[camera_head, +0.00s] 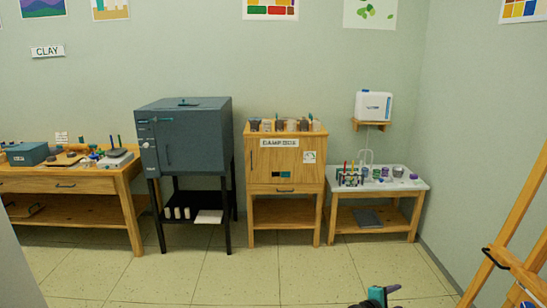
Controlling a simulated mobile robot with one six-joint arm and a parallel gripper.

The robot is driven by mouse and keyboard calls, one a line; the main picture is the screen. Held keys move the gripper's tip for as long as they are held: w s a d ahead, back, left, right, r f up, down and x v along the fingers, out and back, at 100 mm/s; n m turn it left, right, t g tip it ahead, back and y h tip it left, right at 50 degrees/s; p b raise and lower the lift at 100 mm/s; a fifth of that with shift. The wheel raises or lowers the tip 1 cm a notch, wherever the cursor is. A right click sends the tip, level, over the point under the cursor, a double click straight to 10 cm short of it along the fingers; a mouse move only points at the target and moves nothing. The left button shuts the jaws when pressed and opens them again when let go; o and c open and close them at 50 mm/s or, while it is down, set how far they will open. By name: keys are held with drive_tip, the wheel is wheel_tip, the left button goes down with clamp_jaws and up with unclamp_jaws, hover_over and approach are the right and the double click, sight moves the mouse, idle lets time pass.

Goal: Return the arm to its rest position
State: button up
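A small teal, black and purple piece, which looks like the end of my arm with my gripper (378,297), shows at the bottom edge, right of the middle. Most of the arm is below the picture. The fingers cannot be made out, so I cannot tell whether they are open or shut. No held object can be made out.
Tiled floor (200,275) is open ahead. Along the back wall stand a wooden workbench (60,184), a dark kiln-like cabinet (190,140), a wooden damp box (286,165) and a low white-topped table (410,184). A wooden easel (520,225) stands close at the right.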

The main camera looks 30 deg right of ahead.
drive_tip(key=w+a+f+y, duration=0.25)
drive_tip(key=a+f, duration=0.35)
drive_tip(key=a, duration=0.4)
drive_tip(key=w+a+f+t+y, duration=0.1)
drive_tip(key=w+a+f, duration=0.4)
drive_tip(key=a, duration=0.5)
drive_tip(key=w+a+f+y, duration=0.2)
drive_tip(key=w+a+f, duration=0.1)
drive_tip(key=a+f, duration=0.55)
drive_tip(key=s+a+f+g+y, duration=0.1)
drive_tip(key=s+a+f, duration=0.2)
drive_tip(key=a, duration=0.3)
drive_tip(key=s+a+f+m+g+y, duration=0.1)
drive_tip(key=s+a+f, duration=0.15)
drive_tip(key=a, duration=0.35)
drive_tip(key=s+a+f+g+y, duration=0.1)
drive_tip(key=s+a+f, duration=0.15)
drive_tip(key=a, duration=0.35)
drive_tip(key=s+a+f+m+g+y, duration=0.1)
drive_tip(key=s+a+m+g+y, duration=0.3)
drive_tip(key=s+a, duration=0.8)
drive_tip(key=shift+a+m+y, duration=0.6)
drive_tip(key=shift+m+y, duration=0.1)
drive_tip(key=shift+y, duration=0.15)
drive_tip(key=shift+s, duration=0.1)
